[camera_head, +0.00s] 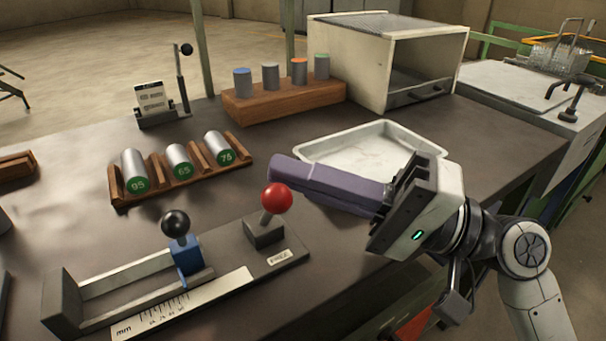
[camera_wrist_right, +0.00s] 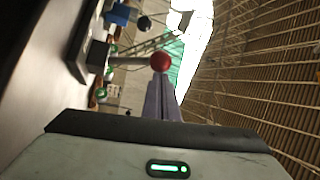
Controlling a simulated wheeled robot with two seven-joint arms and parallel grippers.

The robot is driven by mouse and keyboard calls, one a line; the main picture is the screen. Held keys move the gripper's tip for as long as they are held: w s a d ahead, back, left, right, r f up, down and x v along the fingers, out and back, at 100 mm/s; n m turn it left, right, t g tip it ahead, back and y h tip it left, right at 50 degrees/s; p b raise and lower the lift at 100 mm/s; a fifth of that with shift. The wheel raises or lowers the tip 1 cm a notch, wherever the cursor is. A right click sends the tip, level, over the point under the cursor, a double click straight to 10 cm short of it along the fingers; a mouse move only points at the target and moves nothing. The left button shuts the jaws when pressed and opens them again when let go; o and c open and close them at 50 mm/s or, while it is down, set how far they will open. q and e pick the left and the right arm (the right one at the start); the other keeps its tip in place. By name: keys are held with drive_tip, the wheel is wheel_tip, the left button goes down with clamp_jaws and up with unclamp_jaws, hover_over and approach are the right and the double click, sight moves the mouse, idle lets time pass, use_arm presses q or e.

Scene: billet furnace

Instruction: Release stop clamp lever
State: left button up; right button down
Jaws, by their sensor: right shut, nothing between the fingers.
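A lever with a red ball knob (camera_head: 276,198) stands on a grey block at the right end of the measuring fixture, leaning a little right. A small label (camera_head: 280,257) sits beside its base. A blue slide block (camera_head: 186,254) with a black ball knob (camera_head: 175,223) sits on the rails to the left. My right gripper (camera_head: 275,168) is shut and empty, its purple fingers just behind and right of the red knob. In the right wrist view the red knob (camera_wrist_right: 160,61) shows at the fingertips; contact cannot be told. My left gripper is not in view.
A millimetre scale (camera_head: 180,305) runs along the fixture's front. A wooden rack (camera_head: 185,175) with numbered cylinders lies behind it. A white tray (camera_head: 345,150) is behind the right gripper. A furnace box (camera_head: 345,65) and a wooden block of colour-topped cylinders (camera_head: 290,101) stand farther back.

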drive_tip(key=shift+s+d+f, duration=0.15)
drive_tip(key=shift+s+d, duration=0.05)
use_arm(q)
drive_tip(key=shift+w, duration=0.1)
use_arm(e)
drive_tip(key=shift+s+d+f, duration=0.1)
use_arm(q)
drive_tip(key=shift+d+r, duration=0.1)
use_arm(e)
drive_tip(key=shift+s+f, duration=0.1)
idle(0.3)
use_arm(q)
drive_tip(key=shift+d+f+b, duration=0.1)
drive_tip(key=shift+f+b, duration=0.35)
drive_tip(key=shift+b, duration=0.55)
use_arm(e)
drive_tip(key=v, duration=1)
drive_tip(key=shift+d, duration=0.2)
